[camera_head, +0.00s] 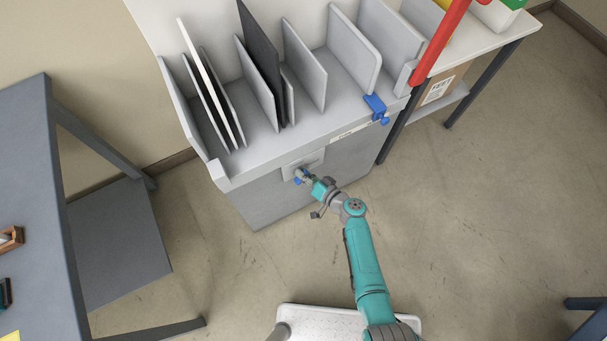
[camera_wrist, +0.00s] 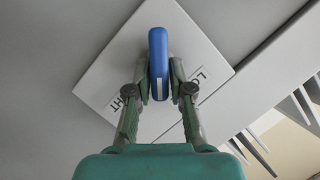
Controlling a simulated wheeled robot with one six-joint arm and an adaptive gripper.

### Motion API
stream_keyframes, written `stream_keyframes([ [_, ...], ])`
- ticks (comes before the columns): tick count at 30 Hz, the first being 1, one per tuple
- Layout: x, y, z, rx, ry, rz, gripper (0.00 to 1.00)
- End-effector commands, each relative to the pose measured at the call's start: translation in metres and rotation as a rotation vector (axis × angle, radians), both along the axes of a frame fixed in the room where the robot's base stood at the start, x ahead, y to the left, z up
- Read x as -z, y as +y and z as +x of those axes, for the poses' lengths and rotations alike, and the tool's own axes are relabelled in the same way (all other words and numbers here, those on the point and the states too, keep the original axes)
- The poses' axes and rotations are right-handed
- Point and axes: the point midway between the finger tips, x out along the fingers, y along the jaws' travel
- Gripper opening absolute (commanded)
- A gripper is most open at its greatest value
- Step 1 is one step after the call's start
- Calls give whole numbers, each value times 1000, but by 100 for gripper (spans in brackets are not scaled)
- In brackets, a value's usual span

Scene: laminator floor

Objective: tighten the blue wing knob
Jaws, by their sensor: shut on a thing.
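The blue wing knob (camera_wrist: 158,50) stands out from a pale square plate (camera_wrist: 105,80) in the wrist view. The plate carries dark lettering, partly hidden by my fingers. My gripper (camera_wrist: 159,88) is shut on the knob, one finger on each flat side. A short white mark shows on the knob's near edge. In the head view the knob (camera_head: 297,181) shows as a small blue spot at the front panel of the grey slotted rack, mostly hidden by my gripper (camera_head: 304,176).
A rack (camera_head: 225,182) with upright dividers and dark and white boards stands above the panel. A blue clamp (camera_head: 376,107) sits on its right front edge. A red bar (camera_head: 440,42) rises at the right. A dark table (camera_head: 40,190) stands left.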

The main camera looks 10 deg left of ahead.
Motion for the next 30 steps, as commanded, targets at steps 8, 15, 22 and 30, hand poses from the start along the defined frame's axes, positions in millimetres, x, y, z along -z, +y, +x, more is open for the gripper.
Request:
stream_keyframes([
  [8, 4, -3, 3, 1, 148, 217, 0],
  [15, 7, -4, 4, 2, 272, 400, 0],
  [22, 9, -4, 4, 2, 368, 544, 0],
  [30, 11, -4, 4, 2, 440, 650, 0],
])
